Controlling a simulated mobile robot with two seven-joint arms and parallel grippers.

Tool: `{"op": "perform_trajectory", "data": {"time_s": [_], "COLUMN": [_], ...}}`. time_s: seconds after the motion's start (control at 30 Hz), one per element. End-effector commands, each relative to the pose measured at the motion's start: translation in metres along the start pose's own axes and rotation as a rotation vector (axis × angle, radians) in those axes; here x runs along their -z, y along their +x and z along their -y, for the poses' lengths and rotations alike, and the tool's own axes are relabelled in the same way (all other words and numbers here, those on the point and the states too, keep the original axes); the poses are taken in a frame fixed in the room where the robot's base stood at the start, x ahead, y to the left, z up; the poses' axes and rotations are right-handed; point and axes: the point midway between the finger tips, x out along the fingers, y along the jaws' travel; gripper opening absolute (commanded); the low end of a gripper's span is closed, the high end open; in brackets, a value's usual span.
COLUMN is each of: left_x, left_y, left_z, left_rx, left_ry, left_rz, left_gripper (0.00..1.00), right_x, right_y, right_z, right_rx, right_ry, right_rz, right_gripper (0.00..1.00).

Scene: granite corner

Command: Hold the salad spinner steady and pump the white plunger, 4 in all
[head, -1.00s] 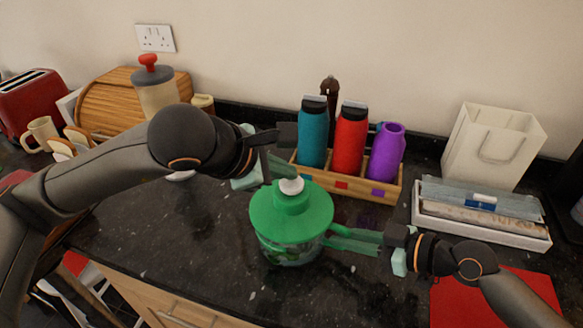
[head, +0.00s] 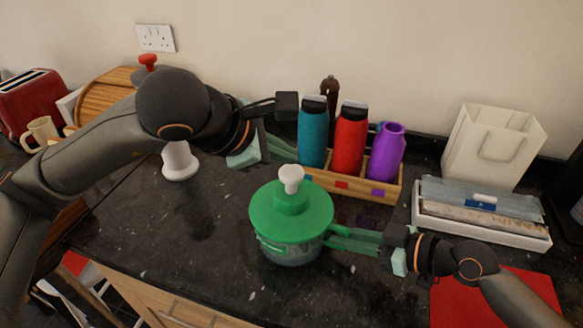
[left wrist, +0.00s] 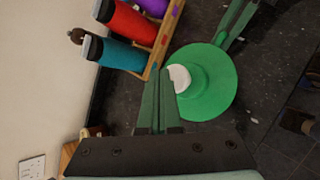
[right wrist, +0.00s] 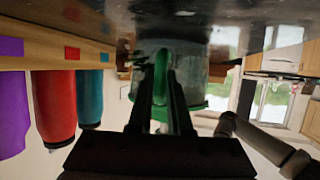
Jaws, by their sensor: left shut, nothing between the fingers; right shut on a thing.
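The salad spinner (head: 308,214) has a green lid and a clear bowl and stands upright on the dark counter. Its white plunger (head: 291,178) stands raised above the lid's centre. In the left wrist view the plunger (left wrist: 179,78) shows beside my fingertips. My left gripper (head: 294,158) is shut and empty, above and behind the plunger; the head view shows a gap between them. My right gripper (head: 332,236) is shut on the spinner's right side, at a green handle (right wrist: 161,75) seen in the right wrist view. The fingers hide part of that handle.
A wooden rack (head: 340,182) with teal, red and purple bottles stands behind the spinner. A white tray of packets (head: 490,232), a white bag (head: 492,145) and a red mat (head: 535,290) are at right. The counter left of the spinner is mostly clear.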

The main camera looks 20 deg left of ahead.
Motion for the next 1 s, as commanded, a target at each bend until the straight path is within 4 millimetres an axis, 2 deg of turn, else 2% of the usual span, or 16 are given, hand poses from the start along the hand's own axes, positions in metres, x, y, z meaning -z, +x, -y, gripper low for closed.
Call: {"op": "perform_trajectory", "data": {"time_s": [0.3, 0.77, 1.0], "left_x": [-0.002, -0.024, -0.026], "left_y": [-0.002, -0.032, -0.036], "left_z": [-0.002, -0.024, -0.026], "left_rx": [-0.003, -0.005, -0.003], "left_ry": [0.0, 0.001, 0.0], "left_rz": [0.003, 0.005, 0.002], "left_gripper": [0.0, 0.0, 0.0], "right_x": [0.001, 0.001, 0.001], "right_y": [0.0, 0.0, 0.0], "right_z": [-0.001, -0.001, -0.001], "right_rx": [-0.002, -0.001, -0.001], "right_ry": [0.0, 0.0, 0.0], "right_rz": [-0.002, -0.002, -0.002], "right_gripper": [0.0, 0.0, 0.0]}}
